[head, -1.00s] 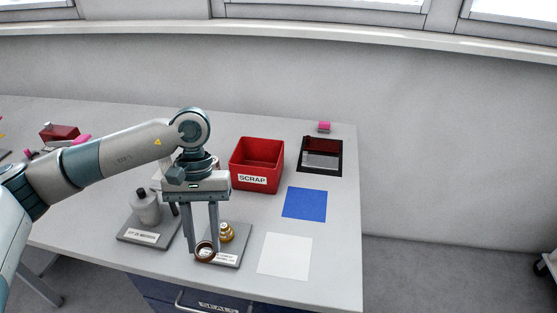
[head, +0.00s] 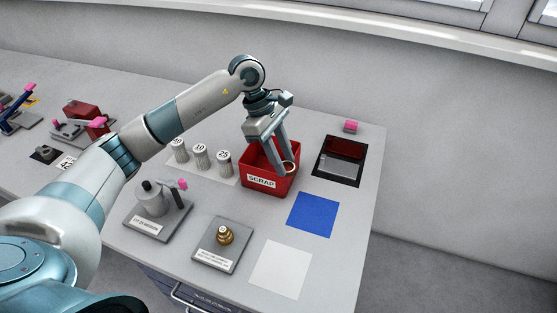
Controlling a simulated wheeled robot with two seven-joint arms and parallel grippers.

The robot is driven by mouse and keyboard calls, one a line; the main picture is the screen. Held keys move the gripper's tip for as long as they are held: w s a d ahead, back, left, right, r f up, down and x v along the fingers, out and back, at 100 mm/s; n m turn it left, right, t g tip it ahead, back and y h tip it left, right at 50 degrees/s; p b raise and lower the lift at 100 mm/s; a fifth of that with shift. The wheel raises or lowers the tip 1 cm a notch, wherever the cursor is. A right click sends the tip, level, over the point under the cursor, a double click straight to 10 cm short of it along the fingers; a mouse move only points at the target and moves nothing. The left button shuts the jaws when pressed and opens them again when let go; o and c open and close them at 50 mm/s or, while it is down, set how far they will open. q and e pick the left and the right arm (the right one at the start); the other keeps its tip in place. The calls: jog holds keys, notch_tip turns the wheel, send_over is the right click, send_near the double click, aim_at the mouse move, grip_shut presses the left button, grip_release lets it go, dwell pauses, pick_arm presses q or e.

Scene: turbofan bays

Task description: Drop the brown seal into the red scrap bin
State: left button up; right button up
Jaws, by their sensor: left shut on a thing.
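The red scrap bin (head: 262,183) stands on the bench and carries a white SCRAP label on its front. My left gripper (head: 284,170) reaches over the bin, its fingers pointing down and to the right. It is shut on the brown seal (head: 290,167), a small ring at the fingertips. In the picture the seal lies over the right part of the bin's opening; its exact height above the rim is hard to tell. My right gripper is not in view.
Three grey canisters (head: 200,156) stand left of the bin. A grey plate with a brass fitting (head: 225,235) and a stand with a grey pot (head: 152,198) are in front.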

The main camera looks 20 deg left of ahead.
pick_arm(q)
jog(key=w+a+r+n+t+y+p, duration=0.2)
jog(key=w+a+n, duration=0.4)
jog(key=a+n, duration=0.4)
jog(key=shift+w+n+t+p, duration=0.3)
jog(key=shift+n+t+p, duration=0.3)
jog(key=shift+n+t, duration=0.55)
notch_tip(320, 180, down, 6)
jog(key=b, duration=0.2)
jog(key=o, duration=1.2)
